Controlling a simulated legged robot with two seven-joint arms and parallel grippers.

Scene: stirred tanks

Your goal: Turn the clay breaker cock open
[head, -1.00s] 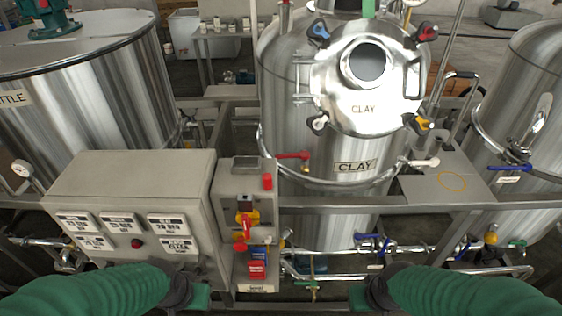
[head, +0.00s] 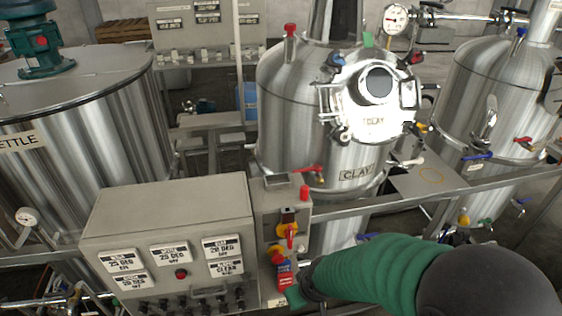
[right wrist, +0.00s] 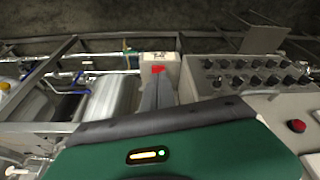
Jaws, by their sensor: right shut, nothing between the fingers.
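The steel clay tank (head: 290,118) stands at the centre of the head view, labelled CLAY. A red lever (head: 310,169) sits on its left front, and a red-capped fitting (head: 291,32) stands on its top left. I cannot tell which of these is the breaker cock. My right gripper (head: 294,297) is low in front of the small grey box, well below both. In the right wrist view the gripper's fingers (right wrist: 157,84) are shut and empty, pointing toward a pale box with a red patch (right wrist: 157,69). My left gripper is out of view.
The grey control box (head: 170,220) with labels stands left of my right gripper. The small box beside it carries red and yellow handles (head: 290,233). A steel rail (head: 385,203) crosses before the tank. The kettle (head: 80,130) is left, another tank (head: 480,85) right.

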